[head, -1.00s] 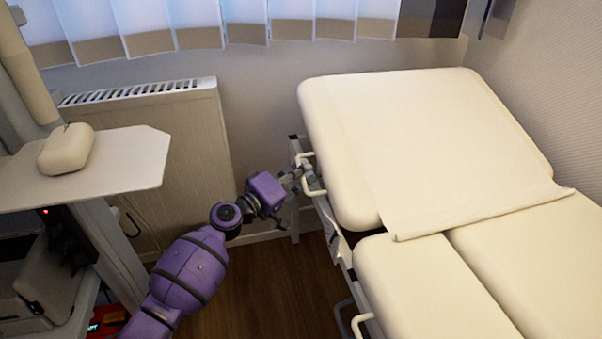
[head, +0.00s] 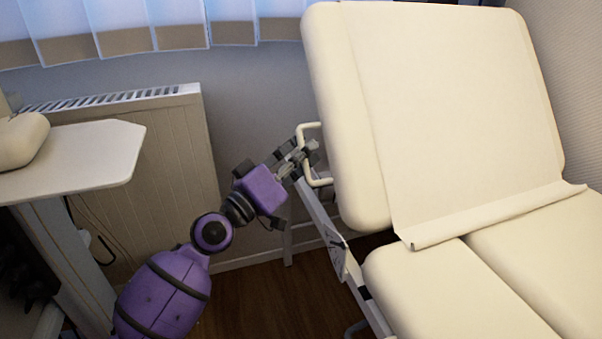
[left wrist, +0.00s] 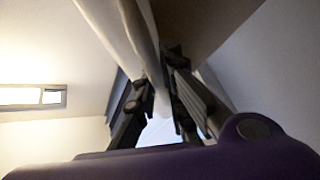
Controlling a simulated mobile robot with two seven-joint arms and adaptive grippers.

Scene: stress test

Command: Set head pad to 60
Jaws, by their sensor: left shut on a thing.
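The cream head pad (head: 340,110) of the couch is tilted up steeply, with a paper sheet (head: 455,110) over it. A pale handle bar (head: 324,181) sticks out from the pad's left side. My left gripper (head: 303,155), on the purple arm, is shut on this handle. In the left wrist view the gripper (left wrist: 160,95) has its fingers on either side of a pale bar (left wrist: 143,40). The exact contact is dark and hard to make out. My right gripper is not in view.
The flat couch sections (head: 450,290) lie in front of the head pad. A radiator (head: 140,180) stands on the back wall behind my left arm. A cart with a pale shelf (head: 85,160) stands at the left. Dark floor (head: 265,305) shows between cart and couch.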

